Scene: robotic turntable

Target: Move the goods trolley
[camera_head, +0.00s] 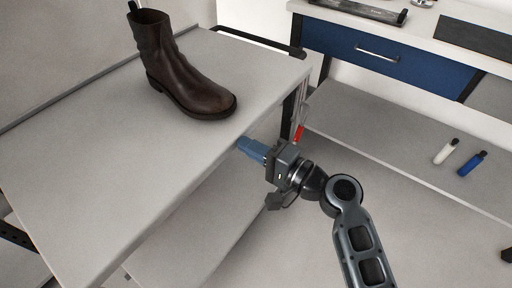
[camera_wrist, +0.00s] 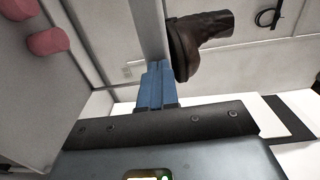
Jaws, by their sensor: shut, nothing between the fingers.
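The goods trolley (camera_head: 90,190) appears to be the grey-topped unit on the left, with a lower shelf (camera_head: 195,245) under its top. A dark bar (camera_head: 262,41) runs along its far end. My gripper (camera_head: 243,145) is at the trolley's right long edge, near the far corner. Its blue fingers are shut with nothing between them. In the wrist view the fingers (camera_wrist: 155,86) reach up to the grey edge of the top (camera_wrist: 149,30). I cannot tell whether they touch it.
A dark brown boot (camera_head: 185,70) stands on the trolley's top. A workbench (camera_head: 385,53) with a blue drawer is at the back right. A white bottle (camera_head: 446,151) and a blue bottle (camera_head: 472,163) lie on its lower shelf. Two reddish objects (camera_wrist: 47,41) show in the wrist view.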

